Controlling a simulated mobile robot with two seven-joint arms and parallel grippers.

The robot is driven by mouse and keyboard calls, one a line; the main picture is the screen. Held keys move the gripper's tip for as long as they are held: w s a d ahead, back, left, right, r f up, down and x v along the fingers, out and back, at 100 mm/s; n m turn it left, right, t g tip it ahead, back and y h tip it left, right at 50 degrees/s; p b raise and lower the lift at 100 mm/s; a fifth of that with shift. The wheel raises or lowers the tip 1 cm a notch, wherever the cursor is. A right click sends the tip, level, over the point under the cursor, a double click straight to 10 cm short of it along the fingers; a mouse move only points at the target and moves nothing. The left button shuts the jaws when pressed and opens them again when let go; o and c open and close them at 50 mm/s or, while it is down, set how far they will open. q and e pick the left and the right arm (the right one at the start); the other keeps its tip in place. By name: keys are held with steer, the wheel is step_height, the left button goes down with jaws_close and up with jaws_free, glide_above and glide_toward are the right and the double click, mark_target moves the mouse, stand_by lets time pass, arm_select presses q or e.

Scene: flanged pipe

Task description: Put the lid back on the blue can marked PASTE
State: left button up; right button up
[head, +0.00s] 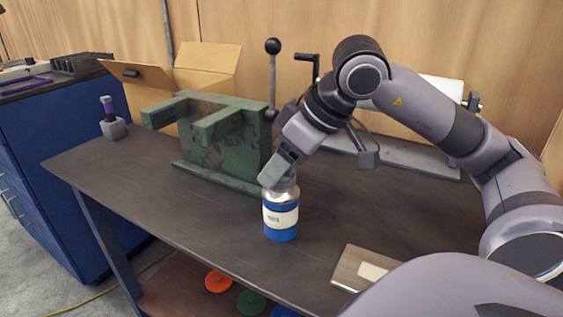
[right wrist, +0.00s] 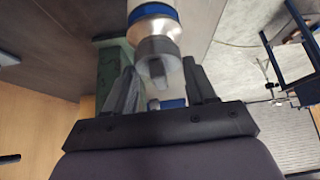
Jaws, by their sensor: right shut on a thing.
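The blue can (head: 281,222) with a white PASTE label stands upright on the dark workbench. Its silver shoulder and neck also show in the right wrist view (right wrist: 151,30). My right gripper (head: 275,178) is at the top of the can, pointing down, and its jaws hide most of the can's top. In the right wrist view a grey lid (right wrist: 157,62) sits between the two fingers, which are shut on it. The lid lines up closely with the can's neck; I cannot tell whether it is fully seated. My left gripper is out of view.
A green metal fixture (head: 222,138) stands behind the can, with a black-knobbed lever (head: 272,75). An open cardboard box (head: 205,62) is behind it. A flat tan-and-white item (head: 362,268) lies front right. The bench (head: 165,200) is clear left of the can.

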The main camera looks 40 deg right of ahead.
stand_by(0.4)
steer(key=o, duration=1.5)
steer(key=shift+c, duration=0.2)
steer(key=shift+r+p, duration=2.6)
steer(key=shift+r, duration=0.15)
jaws_close()
